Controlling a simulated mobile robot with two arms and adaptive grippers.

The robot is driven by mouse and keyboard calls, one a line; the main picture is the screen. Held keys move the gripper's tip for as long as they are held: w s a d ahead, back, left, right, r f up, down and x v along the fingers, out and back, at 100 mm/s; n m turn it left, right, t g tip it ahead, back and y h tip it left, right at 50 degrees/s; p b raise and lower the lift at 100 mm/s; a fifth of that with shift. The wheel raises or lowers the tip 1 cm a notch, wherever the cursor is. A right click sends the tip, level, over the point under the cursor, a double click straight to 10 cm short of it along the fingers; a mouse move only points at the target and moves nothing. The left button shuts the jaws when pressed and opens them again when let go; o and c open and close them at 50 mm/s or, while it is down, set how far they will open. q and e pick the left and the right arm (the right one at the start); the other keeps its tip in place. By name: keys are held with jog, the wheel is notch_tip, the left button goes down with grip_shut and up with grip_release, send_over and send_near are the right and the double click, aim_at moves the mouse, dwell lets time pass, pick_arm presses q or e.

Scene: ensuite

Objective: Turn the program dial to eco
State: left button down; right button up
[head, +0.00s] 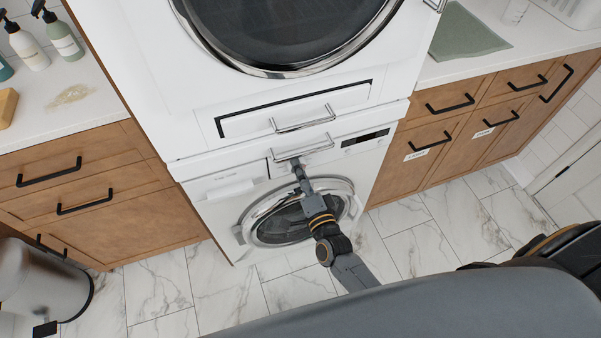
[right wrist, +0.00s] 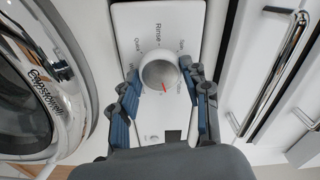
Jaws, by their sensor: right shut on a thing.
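The program dial (right wrist: 158,70) is a round silver knob with a red mark on its lower edge in the right wrist view. It sits on a white panel (right wrist: 150,18) with printed labels; "Rinse" is readable above it, and I cannot make out an eco label. My right gripper (right wrist: 161,77) is shut on the dial, with a blue-padded finger on either side. In the head view the right gripper (head: 296,164) reaches the top front of the lower washing machine (head: 225,213) and hides the dial. My left gripper is not in view.
The washer's round door (head: 345,190) is closed below the panel. Above are a bar handle (head: 303,148), a drawer with another handle (head: 302,118), and an upper machine (head: 150,70). Wooden cabinets stand on both sides. A metal bin (head: 38,285) stands at the left.

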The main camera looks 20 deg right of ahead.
jog(key=shift+m, duration=1.3)
jog(key=shift+b, duration=0.3)
jog(key=o, duration=1.2)
jog(key=shift+s, duration=0.1)
jog(key=s, duration=1.1)
jog(key=shift+s+d, duration=0.25)
jog(key=shift+s, duration=0.15)
